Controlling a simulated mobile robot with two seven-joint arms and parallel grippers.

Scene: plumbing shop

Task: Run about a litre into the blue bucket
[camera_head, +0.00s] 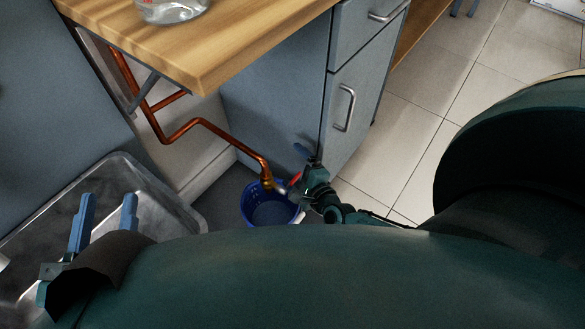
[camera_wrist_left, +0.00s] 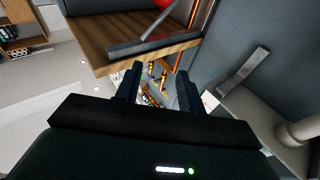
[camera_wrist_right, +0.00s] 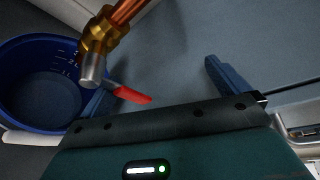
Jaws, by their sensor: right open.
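The blue bucket (camera_head: 270,207) stands on the floor beside the grey cabinet, below the end of a copper pipe (camera_head: 205,124). The right wrist view shows the bucket (camera_wrist_right: 40,85) with pale marks on its inner wall; I cannot tell if it holds water. A brass tap (camera_wrist_right: 98,38) with a silver spout (camera_wrist_right: 92,70) hangs at its rim; no stream shows. The tap's red lever (camera_wrist_right: 133,95) lies between my right gripper's fingers, nearer the left one. My right gripper (camera_head: 298,168) is open. My left gripper (camera_head: 105,214) is open and empty over a metal basin.
The metal basin (camera_head: 150,178) is at lower left. A wooden worktop (camera_head: 215,45) overhangs the pipe, with a glass vessel (camera_head: 172,10) on it. The grey cabinet (camera_head: 350,100) has bar handles. Tiled floor (camera_head: 410,130) is clear to the right.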

